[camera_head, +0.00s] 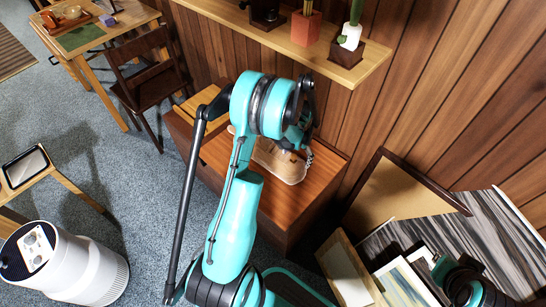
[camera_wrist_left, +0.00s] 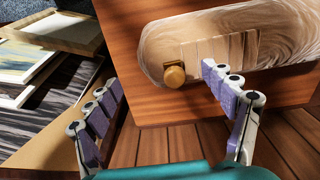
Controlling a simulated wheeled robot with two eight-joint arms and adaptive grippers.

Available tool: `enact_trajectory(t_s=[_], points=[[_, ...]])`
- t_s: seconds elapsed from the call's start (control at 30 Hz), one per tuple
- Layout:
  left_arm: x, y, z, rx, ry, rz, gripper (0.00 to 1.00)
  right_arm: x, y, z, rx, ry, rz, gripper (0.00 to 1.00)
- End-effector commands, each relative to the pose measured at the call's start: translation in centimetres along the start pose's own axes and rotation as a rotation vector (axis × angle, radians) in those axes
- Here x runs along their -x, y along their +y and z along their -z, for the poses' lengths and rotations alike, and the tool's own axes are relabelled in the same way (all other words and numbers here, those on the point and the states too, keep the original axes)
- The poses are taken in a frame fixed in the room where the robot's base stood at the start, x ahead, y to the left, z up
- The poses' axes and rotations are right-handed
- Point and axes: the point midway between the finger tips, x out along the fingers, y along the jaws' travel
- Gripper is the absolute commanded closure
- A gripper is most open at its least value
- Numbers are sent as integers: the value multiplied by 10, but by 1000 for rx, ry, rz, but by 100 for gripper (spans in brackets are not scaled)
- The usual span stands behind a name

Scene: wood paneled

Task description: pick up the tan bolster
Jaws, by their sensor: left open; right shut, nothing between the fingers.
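A long, pale tan piece with a rounded end and streaky surface (camera_wrist_left: 160,40) lies on the reddish-brown cabinet top in the left wrist view. It may be the bolster; I cannot tell for sure. It also shows in the head view (camera_head: 284,169), partly hidden by my left arm. A small tan-gold cylinder (camera_wrist_left: 174,76) with a square piece behind it sits at its near edge. My left gripper (camera_wrist_left: 160,79) is open and empty, its purple-padded fingers either side of the cylinder in the picture. It also shows in the head view (camera_head: 300,147). My right gripper (camera_head: 447,268) is shut at lower right.
The cabinet (camera_head: 312,195) stands against the paneled wall, under a shelf (camera_head: 300,55) with potted plants. Framed pictures (camera_head: 405,283) lean at lower right. A chair (camera_head: 150,82) and desk (camera_head: 118,27) stand at upper left, a white cylindrical appliance (camera_head: 85,265) at lower left.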

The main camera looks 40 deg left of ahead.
Motion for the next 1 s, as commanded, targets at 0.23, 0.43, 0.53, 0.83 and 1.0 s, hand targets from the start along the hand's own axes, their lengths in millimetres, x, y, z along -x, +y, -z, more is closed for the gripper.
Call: enact_trajectory(t_s=[0.23,0.43,0.53,0.83,1.0], points=[[-33,-3,4,0,1,0,17,-18,0,-13,0,0,0,100],[-54,-3,4,0,1,0,17,-25,0,-18,0,0,0,100],[-53,-3,4,0,1,0,17,-24,0,-17,0,0,0,100],[-52,-3,4,0,1,0,73,-24,0,-17,0,0,0,100],[-52,-3,4,0,1,1,100,-24,0,-17,0,0,0,100]])
